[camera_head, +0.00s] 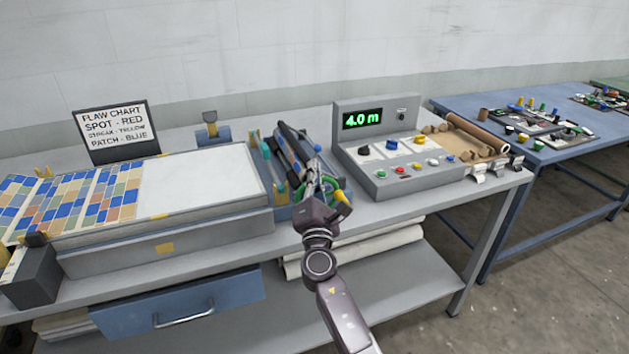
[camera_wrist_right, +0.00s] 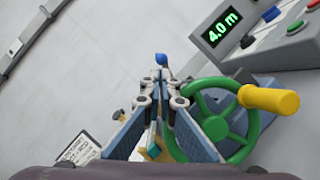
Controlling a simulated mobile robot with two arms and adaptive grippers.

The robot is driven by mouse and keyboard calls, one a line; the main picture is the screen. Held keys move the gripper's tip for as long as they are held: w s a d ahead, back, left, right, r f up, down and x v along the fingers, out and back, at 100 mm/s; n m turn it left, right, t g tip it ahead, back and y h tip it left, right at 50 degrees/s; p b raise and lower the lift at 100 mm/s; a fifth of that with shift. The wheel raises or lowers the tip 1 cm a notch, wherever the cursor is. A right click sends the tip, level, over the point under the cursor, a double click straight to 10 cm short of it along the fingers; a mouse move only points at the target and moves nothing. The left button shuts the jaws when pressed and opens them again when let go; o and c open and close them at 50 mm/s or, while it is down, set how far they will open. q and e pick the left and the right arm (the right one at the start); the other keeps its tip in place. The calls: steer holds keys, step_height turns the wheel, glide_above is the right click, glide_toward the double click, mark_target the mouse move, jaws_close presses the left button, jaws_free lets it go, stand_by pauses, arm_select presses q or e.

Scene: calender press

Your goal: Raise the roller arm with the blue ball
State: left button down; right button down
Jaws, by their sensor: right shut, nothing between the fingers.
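The roller press (camera_head: 293,150) stands on the grey bench, with dark rollers, a green handwheel and a yellow handle (camera_head: 341,196). A small blue ball (camera_head: 317,148) shows at its upper right. In the right wrist view the blue ball (camera_wrist_right: 161,59) lies just beyond my fingertips, apart from them as far as I can tell. My right gripper (camera_head: 324,184) is over the front of the press, shut and empty. In the right wrist view my right gripper (camera_wrist_right: 161,90) has the green handwheel (camera_wrist_right: 215,125) close on its right. The roller arm is mostly hidden. My left gripper is not in view.
A control box (camera_head: 385,160) reading 4.0 m stands right of the press. A sheet table (camera_head: 195,185) with coloured patches and a flaw chart sign (camera_head: 115,130) are to the left. A cardboard roll (camera_head: 475,130) lies at the right. A blue table (camera_head: 560,110) holds small parts.

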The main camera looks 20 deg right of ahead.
mark_target(316, 151)
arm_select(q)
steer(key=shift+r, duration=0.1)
arm_select(e)
steer(key=shift+x, duration=1.35)
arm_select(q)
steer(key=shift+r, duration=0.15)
arm_select(e)
steer(key=shift+r, duration=0.1)
arm_select(q)
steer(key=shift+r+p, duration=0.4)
steer(key=shift+p, duration=0.2)
arm_select(e)
steer(key=shift+d+r+m, duration=0.3)
steer(key=shift+m, duration=0.1)
